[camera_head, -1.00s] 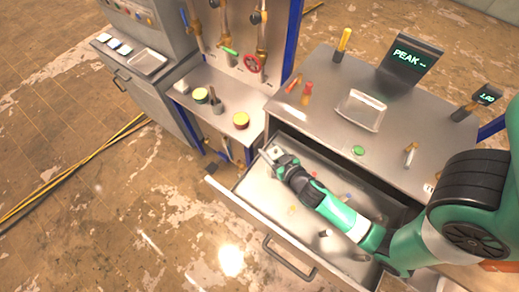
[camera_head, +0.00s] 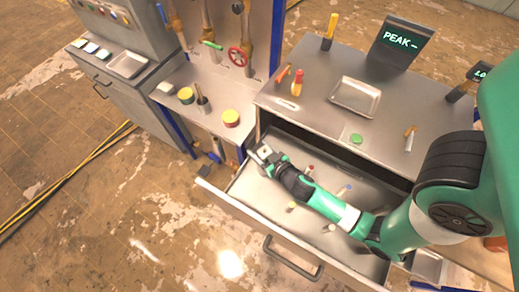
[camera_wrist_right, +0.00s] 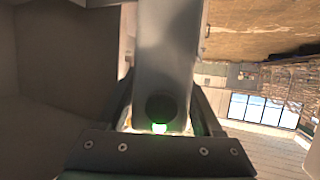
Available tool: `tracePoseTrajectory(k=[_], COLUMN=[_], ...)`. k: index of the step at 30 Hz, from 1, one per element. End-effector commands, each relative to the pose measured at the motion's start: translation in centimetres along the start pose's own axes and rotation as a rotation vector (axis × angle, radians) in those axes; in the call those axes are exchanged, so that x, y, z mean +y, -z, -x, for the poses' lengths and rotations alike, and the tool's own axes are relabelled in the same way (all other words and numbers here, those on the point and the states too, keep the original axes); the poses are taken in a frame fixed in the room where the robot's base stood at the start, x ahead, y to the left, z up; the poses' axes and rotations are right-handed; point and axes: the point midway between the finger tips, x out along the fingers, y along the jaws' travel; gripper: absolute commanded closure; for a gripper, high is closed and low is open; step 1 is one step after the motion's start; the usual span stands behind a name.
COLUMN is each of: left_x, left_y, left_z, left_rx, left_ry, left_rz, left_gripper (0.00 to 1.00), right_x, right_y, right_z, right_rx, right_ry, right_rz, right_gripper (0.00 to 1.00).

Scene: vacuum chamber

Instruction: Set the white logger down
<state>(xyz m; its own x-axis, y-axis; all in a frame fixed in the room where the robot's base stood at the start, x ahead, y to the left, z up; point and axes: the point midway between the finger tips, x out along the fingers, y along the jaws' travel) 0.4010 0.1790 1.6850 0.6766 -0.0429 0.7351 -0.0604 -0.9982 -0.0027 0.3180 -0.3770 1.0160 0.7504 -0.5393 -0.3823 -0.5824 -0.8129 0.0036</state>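My right gripper (camera_head: 263,153) is over the back left corner of the open drawer (camera_head: 262,195). A small pale block, which I take to be the white logger (camera_head: 265,151), shows between its fingertips. In the right wrist view the fingers of the right gripper (camera_wrist_right: 160,108) stand on either side of a pale piece with a green light (camera_wrist_right: 159,128). Most of the piece is hidden by the gripper, and I cannot tell whether it touches the drawer. My left gripper is not in view.
The counter (camera_head: 310,115) above holds a metal tray (camera_head: 355,96), a green disc (camera_head: 356,138), a PEAK display (camera_head: 400,42) and tools. A side bench (camera_head: 215,130) stands left with yellow-topped cans.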

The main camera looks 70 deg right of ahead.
Motion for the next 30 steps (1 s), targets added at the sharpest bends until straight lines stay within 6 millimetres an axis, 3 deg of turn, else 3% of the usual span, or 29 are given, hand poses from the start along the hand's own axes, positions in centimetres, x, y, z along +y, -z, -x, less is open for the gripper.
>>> tracePoseTrajectory(k=[3,14,17,26,30], left_x=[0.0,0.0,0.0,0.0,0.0], left_y=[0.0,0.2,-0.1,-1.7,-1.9], left_z=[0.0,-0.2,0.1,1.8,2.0], left_rx=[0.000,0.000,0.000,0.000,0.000], left_ry=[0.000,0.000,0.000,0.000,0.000], left_rz=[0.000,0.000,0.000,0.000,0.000], left_gripper=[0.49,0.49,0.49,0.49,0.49], right_x=[0.0,0.0,-0.1,-0.1,-0.3], right_y=[0.0,0.2,0.0,-0.2,-0.1], right_z=[0.0,0.4,1.9,9.4,10.9], right_rx=[0.000,0.000,-0.001,0.001,-0.005], right_ry=[0.000,0.001,0.004,0.009,0.008], right_rz=[0.000,0.001,0.002,0.005,0.007], right_gripper=[0.13,0.13,0.13,0.13,0.13])
